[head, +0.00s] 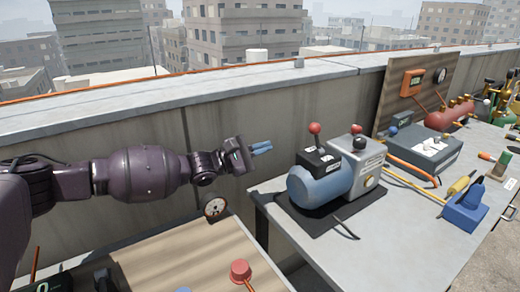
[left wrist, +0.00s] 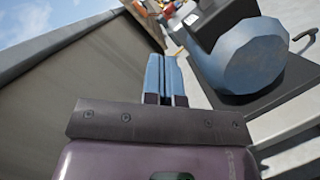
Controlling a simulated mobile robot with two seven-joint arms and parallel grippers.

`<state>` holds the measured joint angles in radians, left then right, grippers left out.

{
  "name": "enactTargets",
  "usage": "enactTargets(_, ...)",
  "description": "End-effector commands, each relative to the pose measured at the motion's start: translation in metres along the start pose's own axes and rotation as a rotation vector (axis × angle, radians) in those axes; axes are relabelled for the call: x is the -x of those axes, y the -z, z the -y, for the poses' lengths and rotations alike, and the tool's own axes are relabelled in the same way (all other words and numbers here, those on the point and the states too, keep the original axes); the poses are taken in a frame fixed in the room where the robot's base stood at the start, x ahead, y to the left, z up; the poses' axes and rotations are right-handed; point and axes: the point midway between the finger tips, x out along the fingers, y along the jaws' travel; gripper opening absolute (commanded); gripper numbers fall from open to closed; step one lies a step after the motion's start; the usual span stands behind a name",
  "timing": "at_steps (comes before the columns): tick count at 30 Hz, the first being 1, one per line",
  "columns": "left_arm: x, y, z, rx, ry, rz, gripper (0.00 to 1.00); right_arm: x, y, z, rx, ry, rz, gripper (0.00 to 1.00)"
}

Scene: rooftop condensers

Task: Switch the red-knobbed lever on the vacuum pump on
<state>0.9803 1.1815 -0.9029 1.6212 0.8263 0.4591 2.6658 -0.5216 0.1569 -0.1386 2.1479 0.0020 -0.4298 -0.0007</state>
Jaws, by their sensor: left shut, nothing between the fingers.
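The vacuum pump (head: 325,178) stands on a dark mat on the grey table, with a blue cylindrical motor and a grey body. Its red-knobbed lever (head: 315,130) stands up from a black box on top of the motor. My left gripper (head: 269,147) is shut and empty, in the air to the left of the pump and apart from it. In the left wrist view the blue fingers (left wrist: 166,65) lie together, with the motor (left wrist: 243,55) to their right. The red knob cannot be made out clearly there. My right gripper is not in view.
A black knob (head: 360,143) sits on the pump's grey body. A grey box (head: 425,150) and a blue tool (head: 465,207) are to the right on the table (head: 400,245). The parapet wall (head: 120,100) runs behind. A red knob (head: 240,270) is at the front on another bench.

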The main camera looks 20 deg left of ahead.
Motion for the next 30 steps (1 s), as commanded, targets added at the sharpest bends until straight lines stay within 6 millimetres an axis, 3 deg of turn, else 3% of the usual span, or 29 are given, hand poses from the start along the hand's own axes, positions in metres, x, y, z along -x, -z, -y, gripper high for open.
enactTargets(11, -0.067, 0.001, 0.002, 0.003, 0.0, 0.001, 0.0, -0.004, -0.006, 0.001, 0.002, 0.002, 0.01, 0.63)
enactTargets(12, -0.071, -0.008, 0.0, 0.002, -0.001, 0.003, 0.0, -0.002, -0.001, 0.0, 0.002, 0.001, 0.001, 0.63)
enactTargets(19, -0.087, -0.026, -0.001, 0.001, -0.001, 0.003, 0.0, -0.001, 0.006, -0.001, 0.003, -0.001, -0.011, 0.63)
enactTargets(30, -0.091, -0.028, 0.001, 0.001, 0.001, -0.001, 0.0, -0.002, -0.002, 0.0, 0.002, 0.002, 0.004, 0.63)
